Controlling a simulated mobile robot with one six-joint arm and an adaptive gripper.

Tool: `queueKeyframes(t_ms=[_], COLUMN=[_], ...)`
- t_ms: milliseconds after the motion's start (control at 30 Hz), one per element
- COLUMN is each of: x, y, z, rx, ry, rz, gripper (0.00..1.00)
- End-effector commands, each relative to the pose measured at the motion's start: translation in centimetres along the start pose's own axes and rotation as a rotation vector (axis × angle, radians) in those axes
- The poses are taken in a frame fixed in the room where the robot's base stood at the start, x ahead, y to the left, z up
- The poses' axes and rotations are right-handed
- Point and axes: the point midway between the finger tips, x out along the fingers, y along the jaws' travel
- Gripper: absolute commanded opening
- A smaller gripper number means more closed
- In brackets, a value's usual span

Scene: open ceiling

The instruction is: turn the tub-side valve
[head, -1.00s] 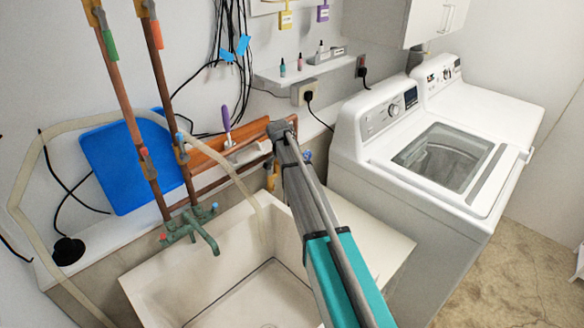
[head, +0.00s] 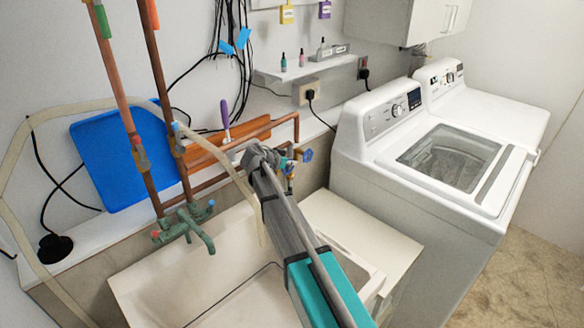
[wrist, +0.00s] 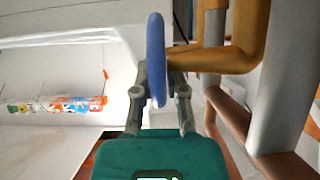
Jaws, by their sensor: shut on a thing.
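A round blue valve handle (wrist: 155,45) stands edge-on in the wrist view, beside a brass-coloured pipe elbow (wrist: 240,45). My gripper (wrist: 158,85) is shut on its near rim, with one grey finger on each side. In the head view the blue handle (head: 307,155) shows at the right end of the copper pipes, above the back right of the tub (head: 150,287). My gripper (head: 296,157) is at its left, partly hidden by my own arm.
A green tap (head: 185,225) with red and blue knobs stands at the tub's back left, below two vertical copper pipes (head: 165,100). A pale hose (head: 60,125) loops nearby. A white washing machine (head: 425,185) stands close on the right.

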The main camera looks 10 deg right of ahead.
Motion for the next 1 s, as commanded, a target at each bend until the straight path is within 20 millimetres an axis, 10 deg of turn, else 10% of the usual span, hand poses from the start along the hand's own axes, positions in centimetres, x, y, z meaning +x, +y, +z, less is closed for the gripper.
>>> queueKeyframes(t_ms=[567, 600, 733, 1000], x=[-0.13, -0.13, -0.13, -0.12], y=[-0.12, -0.12, -0.1, -0.06], z=[-0.07, -0.07, -0.07, -0.07], rx=[0.0, 0.0, 0.0, -0.001], ry=[0.038, 0.038, 0.038, 0.038], rz=[-0.002, -0.002, -0.001, -0.001], gripper=[0.0, 0.24, 0.49, 0.51])
